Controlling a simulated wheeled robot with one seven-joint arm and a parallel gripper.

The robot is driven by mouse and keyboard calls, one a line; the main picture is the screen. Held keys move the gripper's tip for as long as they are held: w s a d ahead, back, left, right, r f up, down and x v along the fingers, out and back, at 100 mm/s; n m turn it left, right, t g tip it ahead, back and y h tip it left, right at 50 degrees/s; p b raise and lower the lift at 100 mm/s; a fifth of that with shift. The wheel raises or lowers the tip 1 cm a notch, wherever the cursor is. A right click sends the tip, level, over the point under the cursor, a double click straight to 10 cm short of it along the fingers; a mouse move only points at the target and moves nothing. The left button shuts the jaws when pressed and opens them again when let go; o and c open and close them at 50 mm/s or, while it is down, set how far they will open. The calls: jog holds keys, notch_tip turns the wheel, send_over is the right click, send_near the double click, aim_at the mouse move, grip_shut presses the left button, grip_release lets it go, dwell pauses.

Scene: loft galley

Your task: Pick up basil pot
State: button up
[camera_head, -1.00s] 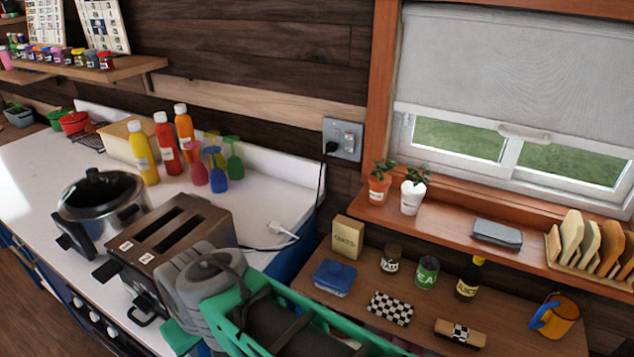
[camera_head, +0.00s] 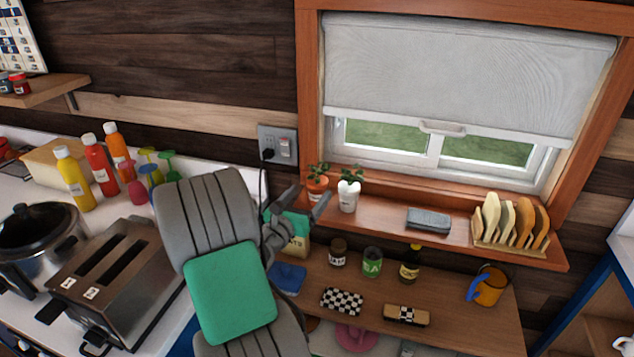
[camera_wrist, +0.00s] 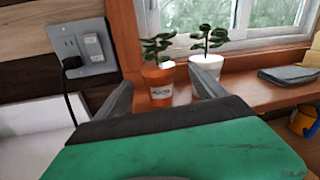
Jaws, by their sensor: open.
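Two potted plants stand side by side on the wooden window sill. The left one is an orange pot (camera_head: 317,188) with a pale label and green leaves; it also shows in the wrist view (camera_wrist: 159,88). The right one is a white pot (camera_head: 348,199), also in the wrist view (camera_wrist: 207,64). I cannot read which label says basil. My gripper (camera_head: 306,203) is open and empty, just in front of the orange pot. In the wrist view its fingers (camera_wrist: 162,94) spread to either side of the orange pot, which stands beyond the tips; the right finger partly overlaps the white pot.
A grey folded cloth (camera_head: 429,220) and a rack of boards (camera_head: 508,230) sit farther right on the sill (camera_head: 390,219). A wall outlet (camera_head: 279,145) is left of the window. Jars, an oats box (camera_head: 296,244) and an orange mug (camera_head: 489,286) stand on the lower shelf.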

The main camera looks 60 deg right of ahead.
aim_at(312, 188)
jog(key=d+p, duration=0.1)
jog(key=d, duration=0.4)
jog(key=shift+w+d+r+p, duration=0.1)
jog(key=shift+d+r+p, duration=0.05)
jog(key=shift+d+p, duration=0.25)
jog(key=shift+d, duration=0.3)
jog(key=shift+c, duration=0.4)
jog(key=c, duration=1.5)
jog(key=shift+c, duration=0.7)
